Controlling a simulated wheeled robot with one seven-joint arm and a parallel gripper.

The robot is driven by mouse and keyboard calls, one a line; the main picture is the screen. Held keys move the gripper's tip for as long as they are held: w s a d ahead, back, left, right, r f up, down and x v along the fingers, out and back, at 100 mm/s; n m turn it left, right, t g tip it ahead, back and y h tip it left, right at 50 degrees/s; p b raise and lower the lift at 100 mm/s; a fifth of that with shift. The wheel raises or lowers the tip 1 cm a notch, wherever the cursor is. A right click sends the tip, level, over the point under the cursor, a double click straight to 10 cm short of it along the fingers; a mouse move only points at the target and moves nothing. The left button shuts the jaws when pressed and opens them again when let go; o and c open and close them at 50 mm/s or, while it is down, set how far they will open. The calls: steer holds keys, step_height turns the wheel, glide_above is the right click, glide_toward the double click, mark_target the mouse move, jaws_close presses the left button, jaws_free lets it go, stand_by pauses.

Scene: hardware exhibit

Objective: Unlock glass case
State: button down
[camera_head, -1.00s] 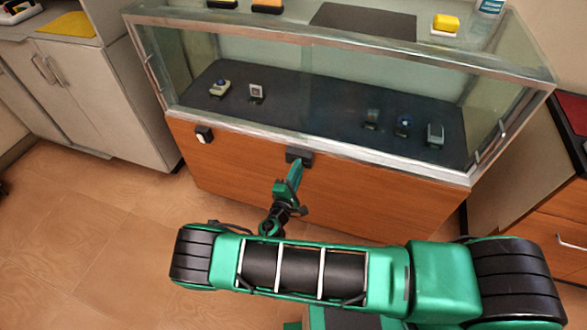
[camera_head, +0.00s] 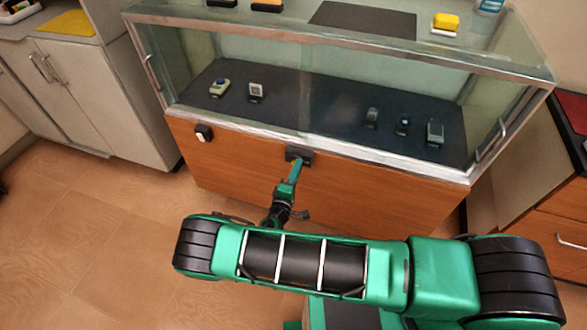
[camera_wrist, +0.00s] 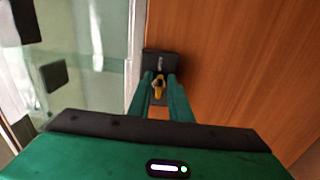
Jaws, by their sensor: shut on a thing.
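The glass case (camera_head: 340,149) stands ahead, with a metal-framed glass top section over an orange wood front. A small black lock box (camera_head: 299,153) sits on the wood just under the glass; it also shows in the wrist view (camera_wrist: 160,62). My gripper (camera_head: 294,170) reaches up to this box from below in the head view. In the wrist view, my gripper (camera_wrist: 160,80) is shut on a small brass-yellow key (camera_wrist: 159,87). The key is at the box's face; whether its tip is inside the keyhole is hidden.
Several small devices stand on the dark mat (camera_head: 320,112) inside the case. A small white-and-black fixture (camera_head: 204,133) is on the wood front at left. A grey cabinet (camera_head: 95,95) stands left, a wooden drawer unit (camera_head: 545,205) right. The floor at left is clear.

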steer(key=shift+d+f, duration=0.1)
steer(key=c, duration=1.9)
jaws_free()
steer(key=shift+o, duration=0.2)
steer(key=shift+s, duration=0.1)
steer(key=v, duration=1)
steer(key=shift+s, duration=0.25)
